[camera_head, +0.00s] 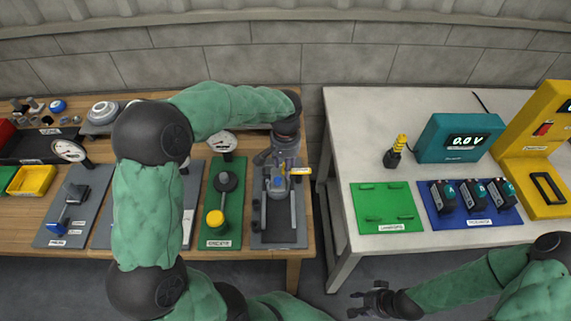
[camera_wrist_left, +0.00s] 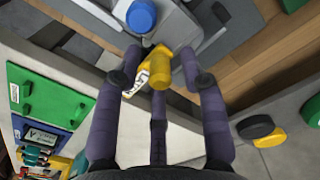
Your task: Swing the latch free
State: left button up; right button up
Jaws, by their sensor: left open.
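A yellow bar with a white label (camera_head: 299,171), which looks like the latch, sticks out at the right of the grey fixture board (camera_head: 291,236) at the wooden bench's right end. In the left wrist view the yellow bar (camera_wrist_left: 143,80) has a yellow knob (camera_wrist_left: 160,72) lying between my fingers. My left gripper (camera_head: 279,172) is open above the fixture; its fingers (camera_wrist_left: 160,80) spread around the knob, and I cannot tell whether they touch. A blue round cap (camera_wrist_left: 141,16) sits just beyond the bar. My right gripper (camera_head: 362,303) is empty, its fingers apart, in front of the white table.
A green board with a gauge and yellow knob (camera_head: 215,218) stands left of the fixture. A gap separates the bench from the white table (camera_head: 365,150), which holds a green plate (camera_head: 386,208), a blue mat (camera_head: 437,217) and a teal meter (camera_head: 455,138).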

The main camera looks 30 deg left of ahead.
pick_arm(q)
grip_shut()
jog(key=m+p, duration=0.1)
jog(key=w+m+p, duration=0.1)
jog(key=m+p, duration=0.1)
jog(key=p, duration=0.1)
jog(key=shift+w+a+r+m, duration=0.15)
jog(key=shift+a+r+m, duration=0.05)
jog(key=shift+a+m, duration=0.1)
jog(key=m+p, duration=0.1)
jog(key=w+m+p, duration=0.1)
jog(key=m+p, duration=0.1)
jog(key=shift+w+m, duration=0.15)
jog(key=shift+m, duration=0.15)
jog(key=m+p, duration=0.1)
jog(key=w+m+p, duration=0.1)
jog(key=m, duration=0.1)
jog(key=m+p, duration=0.2)
jog(key=shift+w+d, duration=0.3)
jog(key=shift+w, duration=0.1)
jog(key=shift+w+d+f+m+p, duration=0.1)
jog(key=shift+w+d+m+p, duration=0.15)
jog(key=shift+m+p, duration=0.5)
jog(key=shift+w+d+f+m+p, duration=0.15)
jog(key=shift+w+m+p, duration=0.15)
jog(key=shift+m, duration=0.85)
